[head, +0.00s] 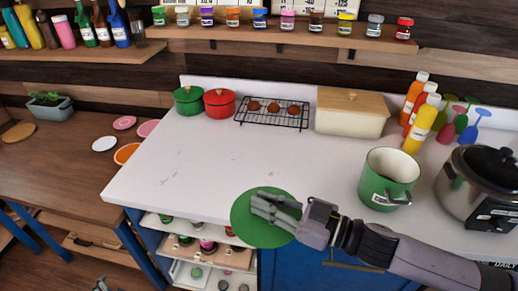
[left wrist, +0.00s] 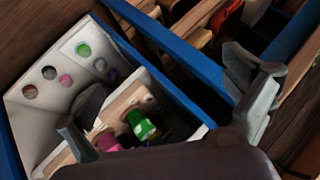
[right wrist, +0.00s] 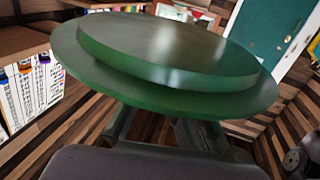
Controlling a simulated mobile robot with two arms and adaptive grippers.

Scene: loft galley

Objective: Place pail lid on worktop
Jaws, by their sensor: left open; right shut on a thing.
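The pail lid is a round green disc (head: 262,229) at the front edge of the white worktop (head: 215,160) in the head view. My right gripper (head: 275,207) is shut on the lid. In the right wrist view the lid (right wrist: 165,55) fills the upper middle, with a raised disc on its face, and covers much of the fingers. I cannot tell whether the lid touches the worktop. The green pail (head: 388,180) stands open, without a lid, on the worktop at the right. My left gripper (left wrist: 170,110) is open and empty, low near the shelves below the worktop.
A slow cooker (head: 478,190) stands right of the pail. Sauce bottles (head: 419,125), a bread bin (head: 350,113), a cooling rack (head: 272,112), a red pot (head: 219,103) and a green pot (head: 187,100) line the back. The worktop's middle and left are clear. Open drawers (head: 205,250) sit below.

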